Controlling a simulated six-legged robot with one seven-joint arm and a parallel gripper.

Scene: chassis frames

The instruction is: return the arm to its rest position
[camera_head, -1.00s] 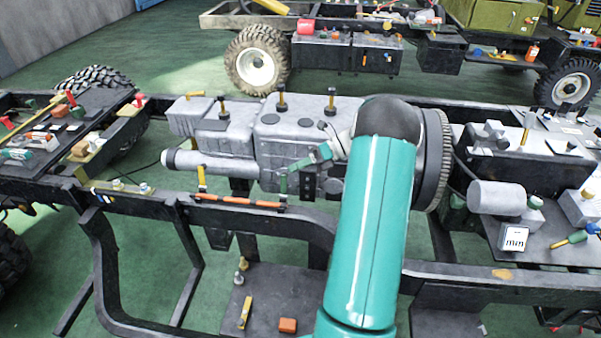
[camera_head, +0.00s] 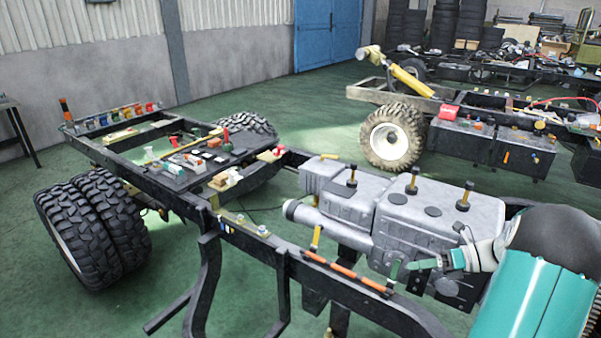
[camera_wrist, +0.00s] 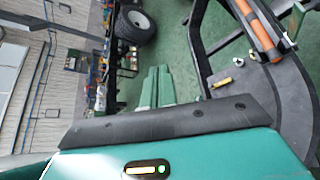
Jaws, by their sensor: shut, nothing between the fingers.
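My teal arm enters from the lower right of the head view, bent at a dark rounded joint. In the wrist view the two green fingers (camera_wrist: 157,86) lie side by side, shut and empty. The orange rod also shows at the upper right there (camera_wrist: 258,28).
The black chassis frame (camera_head: 205,222) runs from the left to the lower right, with double tyres (camera_head: 95,230) and a loaded board (camera_head: 195,160). Another chassis with a pale-rimmed wheel (camera_head: 391,139) stands behind. Green floor (camera_head: 320,135) lies open between them.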

